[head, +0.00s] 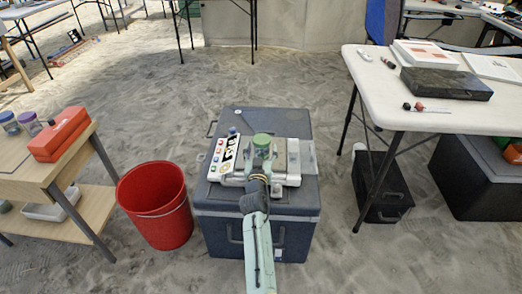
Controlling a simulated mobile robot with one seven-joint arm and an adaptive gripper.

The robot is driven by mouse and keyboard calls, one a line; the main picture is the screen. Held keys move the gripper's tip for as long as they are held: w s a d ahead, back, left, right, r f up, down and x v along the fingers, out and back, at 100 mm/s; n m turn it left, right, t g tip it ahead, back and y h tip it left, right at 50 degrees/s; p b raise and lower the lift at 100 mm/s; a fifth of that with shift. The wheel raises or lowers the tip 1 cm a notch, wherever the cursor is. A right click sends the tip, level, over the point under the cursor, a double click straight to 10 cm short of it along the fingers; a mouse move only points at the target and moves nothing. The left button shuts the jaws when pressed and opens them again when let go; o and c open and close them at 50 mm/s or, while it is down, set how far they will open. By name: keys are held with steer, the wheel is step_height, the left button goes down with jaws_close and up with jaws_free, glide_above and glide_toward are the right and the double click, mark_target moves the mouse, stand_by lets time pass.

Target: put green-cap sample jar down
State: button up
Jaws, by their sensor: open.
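The green-cap sample jar (262,140) shows mainly by its green cap, above a white and grey instrument (225,158) on a dark grey crate (217,237). My arm reaches up from the bottom of the head view. My gripper (261,160) is open right at the jar, on its near side. The jar's lower part is mostly hidden by the gripper. I cannot tell whether the fingers touch the jar or whether its base rests on the instrument.
A red bucket (155,205) stands left of the crate. A wooden table (82,153) at left holds an orange case (60,134) and capped jars (29,123). A white table (377,92) at right holds a dark box (446,83). Sand is open behind the crate.

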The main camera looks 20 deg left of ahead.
steer(key=shift+r, duration=0.15)
steer(key=b+v, duration=0.1)
steer(key=v, duration=1.1)
